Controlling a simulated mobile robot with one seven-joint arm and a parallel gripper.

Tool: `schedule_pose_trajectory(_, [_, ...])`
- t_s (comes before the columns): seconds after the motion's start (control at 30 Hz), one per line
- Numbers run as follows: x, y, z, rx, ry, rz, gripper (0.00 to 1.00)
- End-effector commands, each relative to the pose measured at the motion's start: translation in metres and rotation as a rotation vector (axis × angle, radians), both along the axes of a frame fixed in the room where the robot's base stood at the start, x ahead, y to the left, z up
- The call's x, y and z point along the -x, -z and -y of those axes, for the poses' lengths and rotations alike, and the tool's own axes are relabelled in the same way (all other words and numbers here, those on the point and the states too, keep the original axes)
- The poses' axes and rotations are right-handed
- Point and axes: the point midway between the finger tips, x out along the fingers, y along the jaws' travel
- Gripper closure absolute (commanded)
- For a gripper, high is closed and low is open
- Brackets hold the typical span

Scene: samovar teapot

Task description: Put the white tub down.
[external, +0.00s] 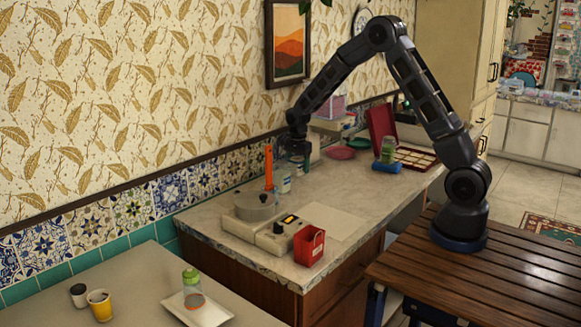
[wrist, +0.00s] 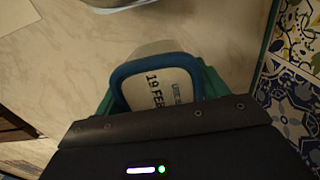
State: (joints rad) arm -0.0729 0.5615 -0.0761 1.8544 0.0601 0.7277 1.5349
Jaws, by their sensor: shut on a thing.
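The white tub (wrist: 172,90) has a blue rim and a printed label reading "19 FEB" in the wrist view. It sits between the green fingers of my gripper (external: 295,160), which is shut on it. In the external view my gripper points down over the back of the counter, close to the tiled wall. The tub is small and partly hidden there, and I cannot tell whether its base touches the counter (external: 345,195).
A lidded pot (external: 256,206) stands on a hot plate (external: 270,236) left of my gripper. A small light jar (external: 284,182) shows just below it. A red container (external: 310,246) is at the counter's front edge. A pale board (external: 333,222) lies flat, and an open red box (external: 382,128) is further right.

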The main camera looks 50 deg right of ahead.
Motion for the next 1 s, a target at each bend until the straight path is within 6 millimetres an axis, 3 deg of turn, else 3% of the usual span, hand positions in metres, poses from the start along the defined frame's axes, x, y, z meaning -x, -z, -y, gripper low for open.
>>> schedule_pose_trajectory(0.33, [0.000, 0.039, 0.001, 0.000, 0.002, -0.001, 0.57])
schedule_pose_trajectory(0.73, [0.000, 0.044, 0.000, 0.000, 0.001, 0.000, 0.57])
schedule_pose_trajectory(0.77, [0.000, 0.044, 0.000, 0.000, 0.000, 0.000, 0.26])
schedule_pose_trajectory(0.8, [0.000, 0.044, 0.000, 0.000, 0.000, 0.000, 0.18])
schedule_pose_trajectory(0.87, [0.000, 0.044, 0.000, 0.000, 0.000, 0.000, 0.06])
schedule_pose_trajectory(1.0, [0.000, 0.044, 0.000, 0.000, 0.000, 0.000, 0.06])
